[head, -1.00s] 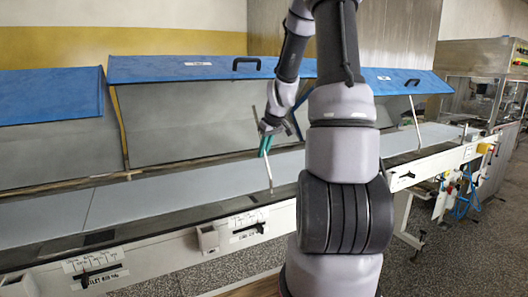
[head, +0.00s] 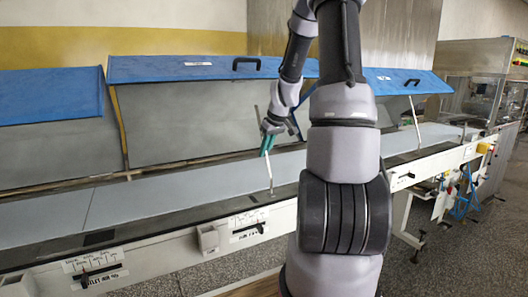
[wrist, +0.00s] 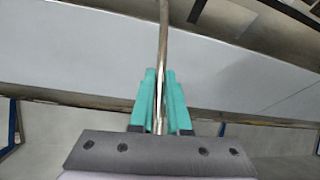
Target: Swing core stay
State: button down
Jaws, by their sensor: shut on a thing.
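The stay is a thin metal rod (head: 269,172) standing at the front edge of the conveyor, under the middle blue cover (head: 200,67), which is propped open. My gripper (head: 267,147), with teal fingers, is shut on the rod. In the wrist view the rod (wrist: 163,40) runs down between the teal fingers of my gripper (wrist: 160,80). The cover's far inside panel is grey.
A second blue cover (head: 50,96) stands open at the left, and another (head: 405,81) at the right with its own stay (head: 415,125). The grey conveyor belt (head: 140,195) runs along the machine. Control boxes (head: 208,238) jut from the front.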

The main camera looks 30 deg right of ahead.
jog(key=d+f+m+y, duration=0.1)
jog(key=d+f+y, duration=0.2)
jog(key=d+y, duration=0.1)
jog(key=d+f+m+y, duration=0.1)
jog(key=d+f+y, duration=0.2)
jog(key=d, duration=0.3)
jog(key=d+f+m+t+y, duration=0.1)
jog(key=d+f+y, duration=0.2)
jog(key=d+y, duration=0.2)
jog(key=shift+w+d+f+y, duration=0.1)
jog(key=shift+w+f+y, duration=0.15)
jog(key=shift+f+y, duration=0.2)
jog(key=shift+d+f+m+y, duration=0.2)
jog(key=shift+f+y, duration=0.25)
jog(key=shift+f, duration=0.05)
jog(key=shift+d+f+m+y, duration=0.15)
jog(key=shift+f+m+y, duration=0.05)
jog(key=shift+f+y, duration=0.25)
jog(key=shift+f, duration=0.1)
jog(key=c, duration=0.9)
grip_release()
jog(key=shift+d, duration=0.1)
jog(key=v, duration=1)
jog(key=shift+s+d, duration=0.25)
